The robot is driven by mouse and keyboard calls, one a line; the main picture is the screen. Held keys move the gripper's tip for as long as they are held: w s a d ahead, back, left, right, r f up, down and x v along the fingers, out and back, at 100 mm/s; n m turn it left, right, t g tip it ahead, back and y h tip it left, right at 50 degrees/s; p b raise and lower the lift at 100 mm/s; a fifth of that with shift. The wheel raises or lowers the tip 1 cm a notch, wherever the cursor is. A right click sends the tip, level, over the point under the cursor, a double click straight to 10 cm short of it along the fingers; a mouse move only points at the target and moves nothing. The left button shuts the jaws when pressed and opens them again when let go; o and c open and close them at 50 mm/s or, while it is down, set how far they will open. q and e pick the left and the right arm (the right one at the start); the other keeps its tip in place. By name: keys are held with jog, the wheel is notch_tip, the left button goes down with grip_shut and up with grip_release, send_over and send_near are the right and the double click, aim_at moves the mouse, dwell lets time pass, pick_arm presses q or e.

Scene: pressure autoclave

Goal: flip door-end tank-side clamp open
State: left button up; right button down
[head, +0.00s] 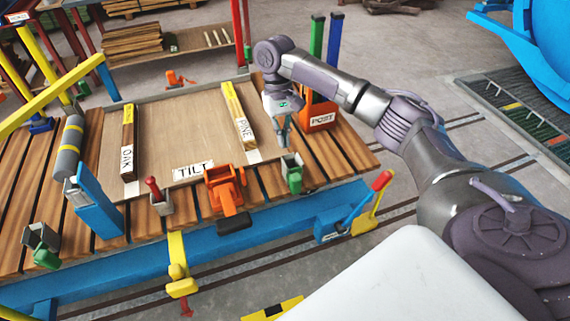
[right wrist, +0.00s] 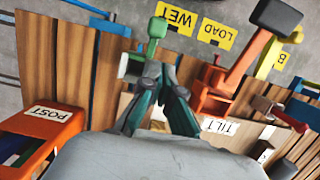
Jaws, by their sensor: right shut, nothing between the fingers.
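My right gripper (head: 283,142) points down over the right front part of the slatted table, empty, its fingers together. They also show in the right wrist view (right wrist: 160,72). A green clamp (head: 292,173) with a grey body sits just below and in front of the fingertips; in the right wrist view its green handle (right wrist: 156,30) stands just beyond them. I cannot tell whether the fingers touch it. An orange clamp (head: 222,186) with a black-ended lever stands to its left, and a red-handled clamp (head: 153,188) further left. Another green clamp (head: 45,258) is at the front left. My left gripper is not in view.
A plywood panel (head: 172,130) carries bars labelled OAK (head: 128,140) and PINE (head: 239,115). An orange POST box (head: 319,118) stands right of my gripper. A blue rail (head: 190,252) runs along the table front, with a red-tipped yellow lever (head: 372,205). A blue tank (head: 545,40) is at the upper right.

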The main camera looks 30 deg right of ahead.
aim_at(297, 176)
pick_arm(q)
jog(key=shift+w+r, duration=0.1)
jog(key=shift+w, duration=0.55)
pick_arm(e)
jog(key=x, duration=1)
jog(key=shift+w+f, duration=0.15)
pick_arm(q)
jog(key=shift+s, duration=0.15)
